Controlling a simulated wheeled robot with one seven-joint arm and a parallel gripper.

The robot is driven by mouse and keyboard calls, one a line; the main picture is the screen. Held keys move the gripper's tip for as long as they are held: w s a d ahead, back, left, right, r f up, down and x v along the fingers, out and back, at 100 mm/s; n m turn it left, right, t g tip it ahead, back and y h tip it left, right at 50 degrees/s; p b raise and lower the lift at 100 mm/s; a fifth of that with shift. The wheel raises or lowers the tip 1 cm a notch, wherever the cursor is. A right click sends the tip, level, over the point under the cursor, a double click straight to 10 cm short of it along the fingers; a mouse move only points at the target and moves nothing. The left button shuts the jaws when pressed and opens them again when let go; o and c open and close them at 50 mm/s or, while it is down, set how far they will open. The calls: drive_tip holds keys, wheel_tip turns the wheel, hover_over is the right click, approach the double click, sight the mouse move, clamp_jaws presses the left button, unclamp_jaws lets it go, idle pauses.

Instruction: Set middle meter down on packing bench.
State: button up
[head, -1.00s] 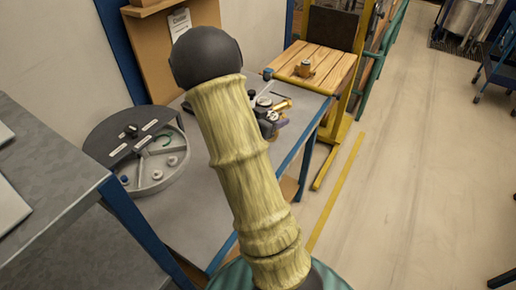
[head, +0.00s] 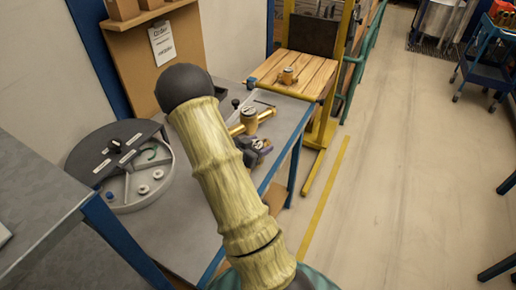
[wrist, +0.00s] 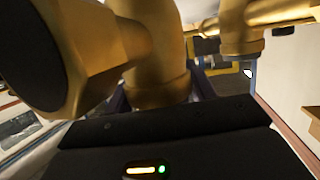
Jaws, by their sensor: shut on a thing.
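A brass meter (head: 249,126) with a round upright body and side pipes shows beyond my arm in the head view, over the grey bench (head: 190,235). My gripper (head: 256,146) is shut on it. In the wrist view the brass meter (wrist: 160,85) fills the top, with a large hex end at left, close above my dark gripper housing. The fingertips are mostly hidden. Whether its underside touches the bench I cannot tell.
A round grey tray (head: 158,190) with compartments, small parts and a dark partial cover stands on the bench at left. A brown board (head: 200,50) with an order sheet (head: 162,43) rises behind. A yellow frame (head: 325,130) stands by the wooden top.

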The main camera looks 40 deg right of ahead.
drive_tip(key=shift+f, duration=0.65)
drive_tip(key=shift+f, duration=0.15)
drive_tip(key=o, duration=1.5)
drive_tip(key=b+v, duration=0.1)
drive_tip(key=v, duration=1.1)
drive_tip(key=shift+s, duration=0.1)
